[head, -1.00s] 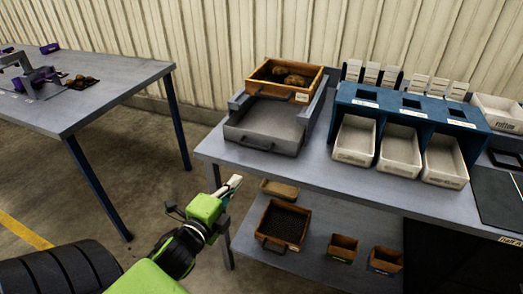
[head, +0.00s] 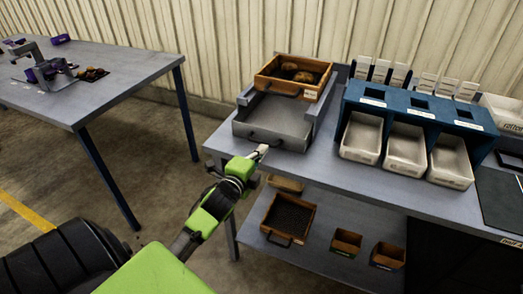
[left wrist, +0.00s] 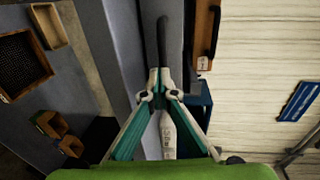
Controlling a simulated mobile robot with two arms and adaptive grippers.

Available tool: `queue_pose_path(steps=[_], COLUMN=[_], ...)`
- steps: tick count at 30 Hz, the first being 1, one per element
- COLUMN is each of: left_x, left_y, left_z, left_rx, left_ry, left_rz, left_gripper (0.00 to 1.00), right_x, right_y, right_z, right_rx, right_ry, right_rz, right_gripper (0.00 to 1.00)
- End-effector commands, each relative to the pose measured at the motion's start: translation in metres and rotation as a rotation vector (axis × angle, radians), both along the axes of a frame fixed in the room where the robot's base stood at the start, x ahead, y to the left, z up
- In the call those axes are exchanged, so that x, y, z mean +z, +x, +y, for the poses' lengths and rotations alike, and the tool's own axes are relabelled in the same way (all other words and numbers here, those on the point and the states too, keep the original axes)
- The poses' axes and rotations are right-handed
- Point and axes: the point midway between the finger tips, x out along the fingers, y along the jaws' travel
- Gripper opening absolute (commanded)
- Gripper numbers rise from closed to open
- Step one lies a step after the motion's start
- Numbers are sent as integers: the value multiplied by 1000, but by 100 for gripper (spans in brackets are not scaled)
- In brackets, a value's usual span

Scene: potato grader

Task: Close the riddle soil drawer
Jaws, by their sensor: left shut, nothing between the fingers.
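The riddle soil drawer (head: 272,122) is a grey, shallow, empty-looking tray on the table. It stands open, sticking out in front of the wooden riddle (head: 293,75), with a dark handle on its front. My left gripper (head: 262,149) is shut and empty, close to the handle side of the drawer. In the left wrist view its fingertips (left wrist: 160,75) are together, and a dark curved handle (left wrist: 162,38) shows just past them. I cannot tell whether they touch it. My right gripper is not in view.
A blue stand (head: 420,105) with several white bins is at the right on the table. A wooden box with a dark mesh (head: 289,217) and small wooden boxes (head: 346,241) sit on the lower shelf. Another table (head: 100,105) stands at the left, with open floor between.

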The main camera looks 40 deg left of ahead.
Motion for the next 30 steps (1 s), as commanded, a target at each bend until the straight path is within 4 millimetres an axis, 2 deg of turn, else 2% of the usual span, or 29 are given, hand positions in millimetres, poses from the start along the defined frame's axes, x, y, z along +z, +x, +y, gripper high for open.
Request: queue_pose_path(steps=[8,11,21,25,30], left_x=[0,0,-1,-1,0], left_y=[0,6,68,83,88], left_z=[0,1,16,20,21], left_rx=[0,-1,-1,0,1], left_ry=[0,0,1,1,0], left_rz=[0,-2,-3,-1,0], left_gripper=[0,0,0,0,0], right_x=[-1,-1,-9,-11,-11], right_y=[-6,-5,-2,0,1], right_z=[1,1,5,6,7], right_rx=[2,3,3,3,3], right_ry=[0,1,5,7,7], right_rz=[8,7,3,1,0], right_gripper=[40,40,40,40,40])
